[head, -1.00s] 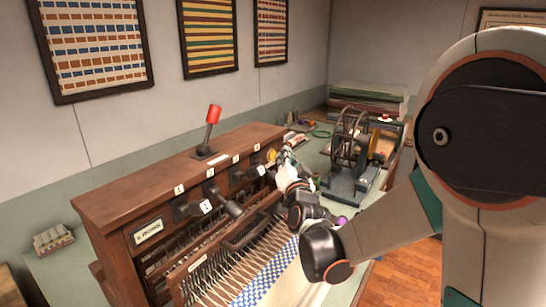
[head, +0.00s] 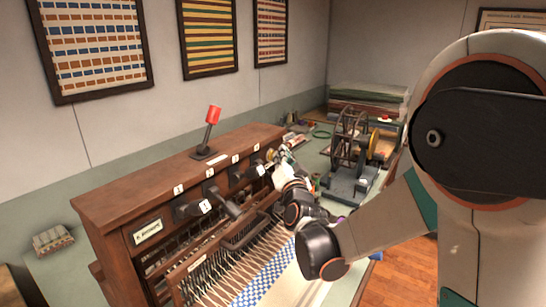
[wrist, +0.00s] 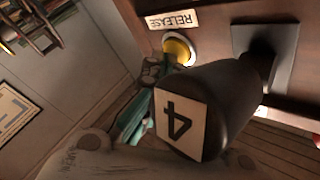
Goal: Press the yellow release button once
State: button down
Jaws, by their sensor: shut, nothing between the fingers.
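The yellow release button (wrist: 178,50) is round and sits in a pale ring on the wooden loom front, under a RELEASE label (wrist: 173,19). In the head view the button (head: 270,155) shows small at the right end of the loom. My gripper (wrist: 158,70) is shut and empty, its dark fingertips just below the button in the wrist view. I cannot tell whether they touch it. A black lever handle marked 4 (wrist: 181,125) hides part of the gripper. In the head view my gripper (head: 279,163) is at the loom's right end.
More black levers (head: 190,210) line the loom front (head: 105,207), close to my gripper. A red-topped lever (head: 212,115) stands on top of the loom. A spinning wheel device (head: 348,140) stands on the bench to the right. Woven cloth (head: 262,287) lies below.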

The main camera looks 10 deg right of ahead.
jog(key=shift+w+a, duration=0.2)
jog(key=shift+a, duration=0.15)
dwell(0.9)
jog(key=shift+s+d+f, duration=0.25)
jog(key=shift+s+f, duration=0.1)
jog(key=shift+s, duration=0.1)
jog(key=shift+d, duration=0.15)
jog(key=s+d, duration=0.3)
jog(key=shift+s+d+r, duration=0.1)
jog(key=shift+s+d, duration=0.2)
jog(key=shift+d, duration=0.05)
dwell(0.3)
dwell(0.6)
